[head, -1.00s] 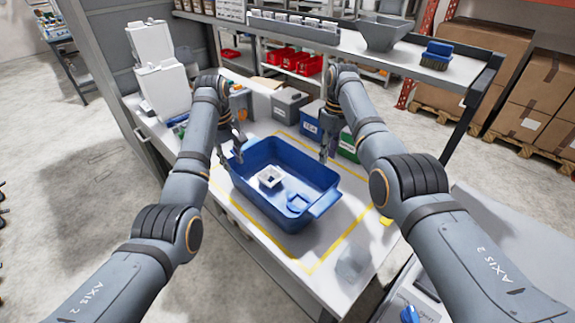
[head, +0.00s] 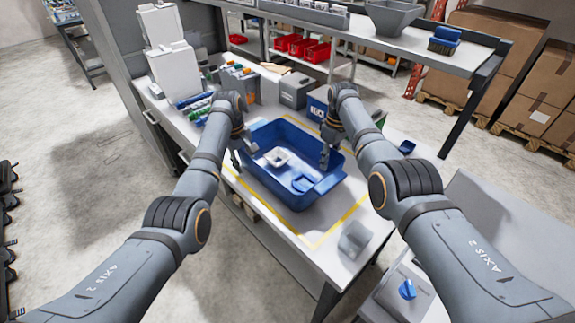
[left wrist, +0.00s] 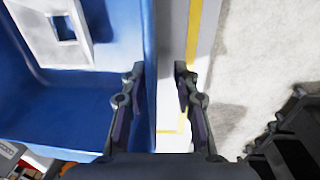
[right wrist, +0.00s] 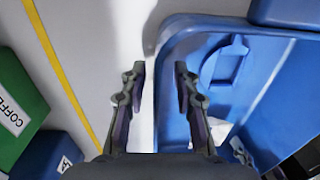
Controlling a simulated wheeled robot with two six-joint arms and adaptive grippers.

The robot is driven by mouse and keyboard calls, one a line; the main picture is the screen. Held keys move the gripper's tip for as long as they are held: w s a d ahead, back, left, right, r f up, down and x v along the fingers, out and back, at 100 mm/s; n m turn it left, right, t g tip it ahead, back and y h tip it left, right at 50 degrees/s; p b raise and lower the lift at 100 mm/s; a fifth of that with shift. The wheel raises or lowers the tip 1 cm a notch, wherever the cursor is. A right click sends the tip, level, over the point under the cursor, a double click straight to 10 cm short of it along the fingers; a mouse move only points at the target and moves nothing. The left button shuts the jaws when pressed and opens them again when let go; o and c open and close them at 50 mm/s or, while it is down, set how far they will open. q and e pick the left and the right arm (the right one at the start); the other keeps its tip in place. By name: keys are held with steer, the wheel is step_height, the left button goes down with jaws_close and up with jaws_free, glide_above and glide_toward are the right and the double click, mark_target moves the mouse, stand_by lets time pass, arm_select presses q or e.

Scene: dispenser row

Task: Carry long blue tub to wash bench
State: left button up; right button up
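The long blue tub (head: 262,178) sits on a table inside a yellow taped outline. A white square piece with a hole (head: 276,158) and a small blue piece (head: 303,184) lie in it. My left gripper (head: 241,160) is at the tub's left wall. In the left wrist view its open fingers (left wrist: 158,85) lie either side of the tub's rim (left wrist: 149,60). My right gripper (head: 326,156) is at the opposite wall. In the right wrist view its open fingers (right wrist: 160,82) line up either side of the rim. I cannot tell whether either touches. I cannot identify the wash bench.
White dispensers (head: 174,70) stand at the table's back left, with a grey box (head: 296,91) behind the tub. A green box (right wrist: 18,112) shows beside my right gripper. A shelf (head: 420,52) overhangs the back.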

arm_select(q)
steer(key=shift+w+d+f, duration=0.1)
steer(key=shift+w+f, duration=0.1)
steer(key=shift+f, duration=0.45)
arm_select(e)
steer(key=shift+w+f, duration=0.15)
steer(key=shift+f, duration=0.45)
arm_select(q)
steer(key=shift+s+r, duration=0.1)
arm_select(e)
steer(key=shift+r, duration=0.1)
arm_select(q)
jaws_close()
arm_select(e)
jaws_close()
